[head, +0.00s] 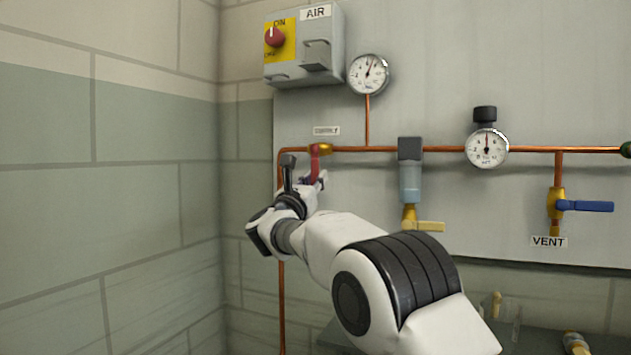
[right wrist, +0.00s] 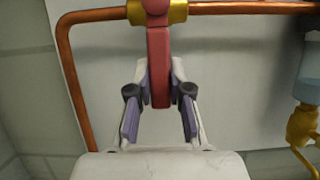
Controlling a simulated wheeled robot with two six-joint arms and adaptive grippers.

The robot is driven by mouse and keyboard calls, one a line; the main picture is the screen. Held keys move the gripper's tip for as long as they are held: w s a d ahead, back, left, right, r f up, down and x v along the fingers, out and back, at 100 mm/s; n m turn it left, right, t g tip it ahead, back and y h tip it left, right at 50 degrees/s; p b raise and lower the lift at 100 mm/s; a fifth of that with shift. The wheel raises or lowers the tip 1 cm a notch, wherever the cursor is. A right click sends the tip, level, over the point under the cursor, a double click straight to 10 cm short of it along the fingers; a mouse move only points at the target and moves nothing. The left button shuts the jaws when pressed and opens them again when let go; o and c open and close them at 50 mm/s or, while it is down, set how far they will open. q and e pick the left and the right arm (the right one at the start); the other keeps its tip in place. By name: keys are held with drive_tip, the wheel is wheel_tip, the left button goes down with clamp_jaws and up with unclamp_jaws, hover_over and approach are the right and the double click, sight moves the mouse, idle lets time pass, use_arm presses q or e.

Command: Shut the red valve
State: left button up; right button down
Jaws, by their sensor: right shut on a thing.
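The red valve has a red lever (head: 315,160) on a brass body (head: 325,148) in the copper pipe, below a small label. The lever hangs down, across the horizontal pipe. My right gripper (head: 318,180) is at the lever's lower part. In the right wrist view the red lever (right wrist: 159,60) points down between the two fingers of my right gripper (right wrist: 159,95), which is shut on it. The fingers hide part of the lever's lower end in the head view. My left gripper is not in view.
A control box (head: 305,45) with a red knob and a gauge (head: 368,74) are above. To the right are a filter (head: 410,180) with a yellow handle, a second gauge (head: 487,147) and a blue vent lever (head: 585,206). A wall (head: 110,190) stands at left.

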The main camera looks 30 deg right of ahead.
drive_tip(key=c, duration=1)
unclamp_jaws()
drive_tip(key=shift+c, duration=0.2)
drive_tip(key=v, duration=1.2)
drive_tip(key=shift+f, duration=0.1)
